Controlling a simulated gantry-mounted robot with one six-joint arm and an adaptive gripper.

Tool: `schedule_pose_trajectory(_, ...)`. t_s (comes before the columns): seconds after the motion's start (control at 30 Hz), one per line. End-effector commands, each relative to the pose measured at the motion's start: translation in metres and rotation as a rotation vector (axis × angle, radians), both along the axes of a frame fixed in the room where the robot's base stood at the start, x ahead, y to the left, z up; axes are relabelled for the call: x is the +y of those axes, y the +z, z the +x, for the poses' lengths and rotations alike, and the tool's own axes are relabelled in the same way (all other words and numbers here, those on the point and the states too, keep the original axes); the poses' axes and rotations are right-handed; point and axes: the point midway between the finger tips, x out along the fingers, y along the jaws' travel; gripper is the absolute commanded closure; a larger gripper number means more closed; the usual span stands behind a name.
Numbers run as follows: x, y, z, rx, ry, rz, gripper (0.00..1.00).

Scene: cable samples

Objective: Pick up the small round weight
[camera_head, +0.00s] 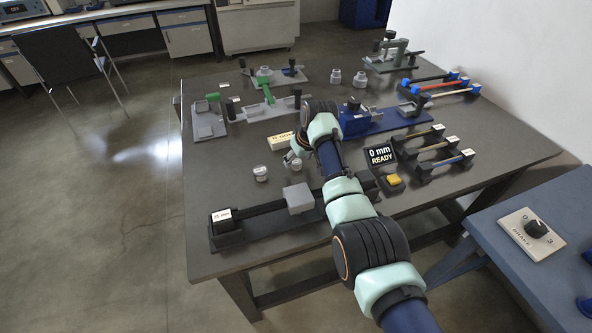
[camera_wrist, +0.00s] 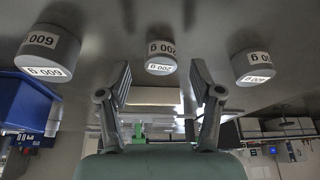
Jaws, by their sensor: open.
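Three round grey weights with white labels show in the wrist view. The middle weight (camera_wrist: 162,50), which reads 200 g, is the smallest and lies ahead of the gap between my fingertips. A larger one marked 600 (camera_wrist: 47,45) is at left. Another (camera_wrist: 253,62) at right has a label that seems to read 400 g. My gripper (camera_wrist: 160,82) is open and empty, its two fingers apart and not touching the middle weight. In the head view my gripper (camera_head: 296,149) is low over the table, partly hidden by my arm. A grey weight (camera_head: 260,173) stands to its left.
The dark table (camera_head: 225,255) holds a long black fixture with a grey block (camera_head: 298,198) in front. A display reading 0 mm READY (camera_head: 380,155), a yellow button (camera_head: 394,180) and a blue fixture (camera_head: 385,123) are at right. Two grey round pieces (camera_head: 347,78) stand farther back.

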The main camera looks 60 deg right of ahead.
Motion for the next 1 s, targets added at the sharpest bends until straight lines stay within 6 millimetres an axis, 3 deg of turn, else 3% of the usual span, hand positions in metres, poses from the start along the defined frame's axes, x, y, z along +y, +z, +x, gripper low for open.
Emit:
schedule_pose_trajectory(0.03,-0.0008,-0.0131,0.0026,0.001,0.0,0.002,0.35)
schedule_pose_trajectory(0.1,-0.0022,-0.0169,0.0047,0.0,0.0,0.001,0.35)
schedule_pose_trajectory(0.37,-0.0029,-0.0163,0.0057,0.0,0.0,0.0,0.36)
schedule_pose_trajectory(0.73,-0.0027,-0.0163,0.0056,0.0,0.0,0.0,0.98)
schedule_pose_trajectory(1.0,-0.0029,-0.0146,0.0058,-0.001,0.0,-0.001,1.0)
